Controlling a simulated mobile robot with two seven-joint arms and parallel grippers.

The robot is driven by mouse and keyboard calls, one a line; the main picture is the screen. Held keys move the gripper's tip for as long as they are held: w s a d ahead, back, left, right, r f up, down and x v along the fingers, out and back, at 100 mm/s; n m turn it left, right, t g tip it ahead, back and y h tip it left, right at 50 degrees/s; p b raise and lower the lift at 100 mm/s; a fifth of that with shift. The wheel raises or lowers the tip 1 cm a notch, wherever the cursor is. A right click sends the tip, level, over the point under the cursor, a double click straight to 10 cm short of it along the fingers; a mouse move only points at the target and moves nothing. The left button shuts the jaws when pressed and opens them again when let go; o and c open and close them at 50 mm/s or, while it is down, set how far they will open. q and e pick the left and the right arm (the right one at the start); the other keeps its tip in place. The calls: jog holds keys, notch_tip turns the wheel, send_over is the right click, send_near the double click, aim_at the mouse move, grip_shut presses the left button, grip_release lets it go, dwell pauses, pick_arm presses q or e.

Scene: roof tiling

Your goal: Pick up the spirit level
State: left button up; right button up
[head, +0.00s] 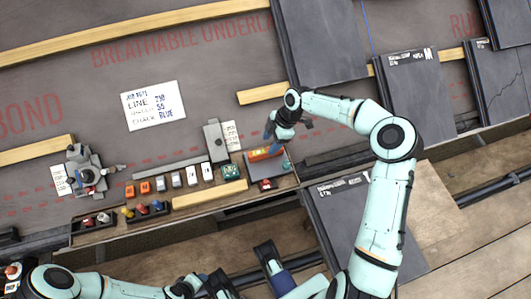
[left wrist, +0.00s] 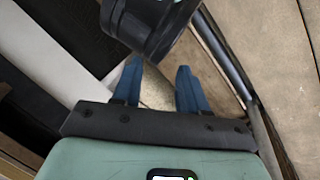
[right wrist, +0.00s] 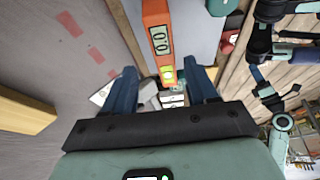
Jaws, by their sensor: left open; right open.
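The spirit level (head: 262,154) is a short orange bar lying on a grey board at the right end of the tool row. In the right wrist view the spirit level (right wrist: 157,30) shows two digital readouts and a yellow-green vial. My right gripper (head: 273,142) is over the level, partly hiding it in the head view. In the right wrist view its blue fingers (right wrist: 165,85) are apart, with the level's near end ahead between them; I cannot tell whether they touch it. My left gripper (left wrist: 158,82) is open and empty, low over the planks.
The grey board (head: 281,167) sits beside a green item (head: 230,172) and a row of small orange and grey blocks (head: 160,184). A wooden batten (head: 210,196) runs in front. A job note (head: 153,105) and dark slates (head: 415,90) lie on the roof.

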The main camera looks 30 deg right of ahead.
aim_at(266, 150)
jog(key=x, duration=0.2)
jog(key=b+x, duration=0.1)
jog(key=x, duration=0.1)
jog(key=shift+s+a, duration=0.3)
jog(key=shift+w+a+f, duration=0.1)
jog(key=shift+f, duration=0.15)
pick_arm(q)
jog(key=shift+w+a+f+t, duration=0.15)
jog(key=shift+w+a+f, duration=0.2)
jog(key=shift+w, duration=0.2)
jog(key=shift+w+a+f+t, duration=0.15)
jog(key=shift+w+a+f, duration=0.1)
jog(key=shift+w+f, duration=0.25)
pick_arm(e)
grip_shut()
jog(key=shift+r, duration=0.1)
